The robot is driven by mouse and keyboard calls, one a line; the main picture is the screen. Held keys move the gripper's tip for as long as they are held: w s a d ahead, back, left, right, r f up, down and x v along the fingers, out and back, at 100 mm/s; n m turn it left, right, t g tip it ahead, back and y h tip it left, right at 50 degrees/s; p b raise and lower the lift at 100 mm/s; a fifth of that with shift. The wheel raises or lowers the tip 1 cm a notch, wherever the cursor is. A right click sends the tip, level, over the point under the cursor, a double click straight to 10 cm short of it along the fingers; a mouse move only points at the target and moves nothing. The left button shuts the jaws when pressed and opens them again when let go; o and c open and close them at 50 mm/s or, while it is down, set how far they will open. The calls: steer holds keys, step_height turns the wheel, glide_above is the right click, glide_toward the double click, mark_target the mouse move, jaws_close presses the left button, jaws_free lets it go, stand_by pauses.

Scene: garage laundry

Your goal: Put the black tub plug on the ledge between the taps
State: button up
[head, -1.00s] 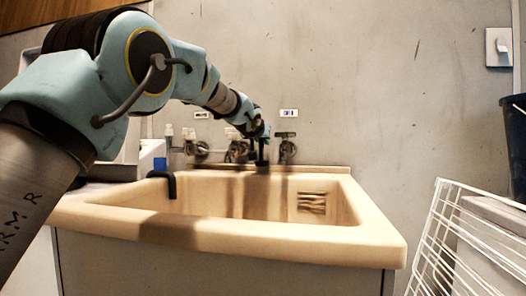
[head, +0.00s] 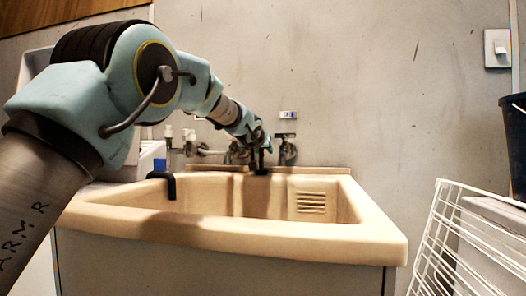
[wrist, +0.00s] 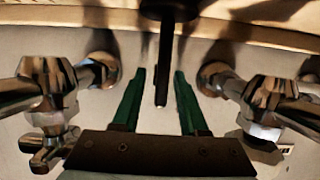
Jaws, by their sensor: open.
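The black tub plug (head: 261,172) sits at the sink's back ledge (head: 310,170), between the taps. In the wrist view its dark round body (wrist: 168,8) is at the top edge, partly cut off, against the pale ledge (wrist: 240,32). Its thin black stem (wrist: 164,70) points towards my gripper (wrist: 158,74). My gripper is open, with one green finger on each side of the stem and a visible gap to each. In the head view my gripper (head: 260,152) is above the plug. A chrome tap stands on the left (wrist: 50,85) and right (wrist: 265,98).
The cream sink basin (head: 230,236) lies in front of the ledge. A black hooked item (head: 162,184) hangs over its left rim. A white wire rack (head: 450,235) and a dark bucket (head: 515,145) stand at the right. The wall is close behind the taps.

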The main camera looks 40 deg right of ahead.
steer(key=shift+r, duration=0.15)
steer(key=b+v, duration=0.2)
steer(key=v, duration=1)
steer(key=shift+w, duration=0.1)
